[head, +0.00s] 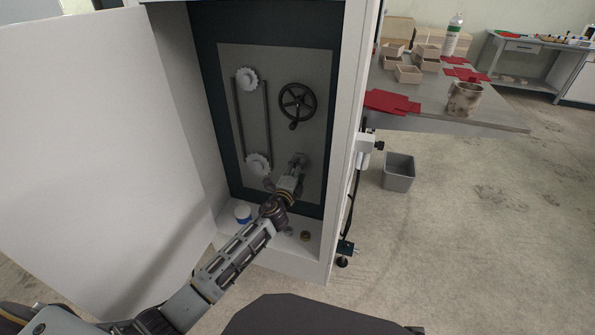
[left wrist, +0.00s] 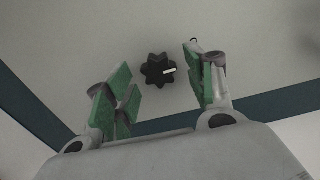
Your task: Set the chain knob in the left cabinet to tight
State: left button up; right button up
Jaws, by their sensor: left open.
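The chain knob (left wrist: 158,71) is a black star-shaped knob on the grey panel inside the cabinet. Its white mark points to the right in the left wrist view. In the head view the knob cannot be made out and seems hidden by my left gripper (head: 298,163). My left gripper (left wrist: 158,88) is open, its green-padded fingers on either side of the knob in the picture, with gaps to both. Whether the fingertips reach the panel is unclear. The left cabinet (head: 277,54) has its white door (head: 95,130) open. My right gripper is not in view.
The panel also carries a chain on two white sprockets (head: 247,79) and a black handwheel (head: 297,103). To the right are a worktable (head: 440,113) with boxes and a grey bin (head: 398,172).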

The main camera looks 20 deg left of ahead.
pick_arm(q)
jog(key=shift+s, duration=0.2)
jog(key=s, duration=1.1)
jog(key=shift+s+a, duration=0.2)
jog(key=shift+s, duration=0.1)
dwell(0.4)
dwell(0.6)
